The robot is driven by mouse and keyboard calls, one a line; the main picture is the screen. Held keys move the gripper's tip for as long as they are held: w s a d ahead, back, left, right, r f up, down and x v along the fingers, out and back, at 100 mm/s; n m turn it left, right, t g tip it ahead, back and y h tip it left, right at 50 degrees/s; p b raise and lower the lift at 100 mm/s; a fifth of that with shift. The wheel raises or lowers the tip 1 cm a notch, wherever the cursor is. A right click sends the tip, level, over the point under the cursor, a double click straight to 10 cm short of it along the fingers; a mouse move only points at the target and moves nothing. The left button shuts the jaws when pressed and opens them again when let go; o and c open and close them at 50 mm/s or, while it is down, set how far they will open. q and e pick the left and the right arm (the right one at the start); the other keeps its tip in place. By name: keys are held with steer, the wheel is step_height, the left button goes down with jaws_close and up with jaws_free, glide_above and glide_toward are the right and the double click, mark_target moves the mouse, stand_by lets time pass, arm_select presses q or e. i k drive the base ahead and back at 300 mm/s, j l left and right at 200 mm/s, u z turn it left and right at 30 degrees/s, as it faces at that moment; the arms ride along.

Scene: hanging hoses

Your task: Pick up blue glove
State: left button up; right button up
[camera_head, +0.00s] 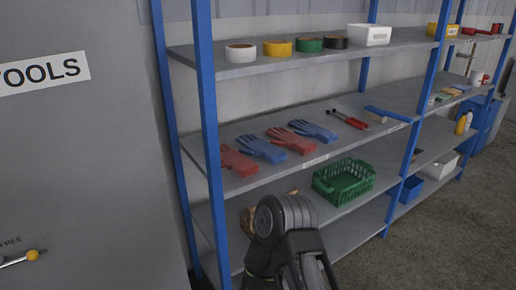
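Two blue gloves lie flat on the middle shelf (325,158). The nearer blue glove (261,149) lies between two red gloves (237,161) (290,139). The farther blue glove (313,130) is at the right end of the glove row. A dark part of what looks like my own arm rises from the bottom edge, in front of the lower shelf and below the gloves. No gripper fingers show in this view. Both blue gloves are in plain sight.
A blue upright post (209,130) stands in front of the shelf's left end. Red-handled pliers (350,120) lie right of the gloves. A green basket (343,182) is below. Tape rolls (278,48) sit on the upper shelf. A grey cabinet (90,150) stands left.

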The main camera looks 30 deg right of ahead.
mark_target(254, 145)
steer(key=z, duration=1.85)
steer(key=i+l, duration=0.15)
steer(key=i, duration=0.25)
steer(key=i+l, duration=0.15)
steer(key=i, duration=0.25)
steer(key=i+l, duration=0.15)
steer(key=i, duration=0.3)
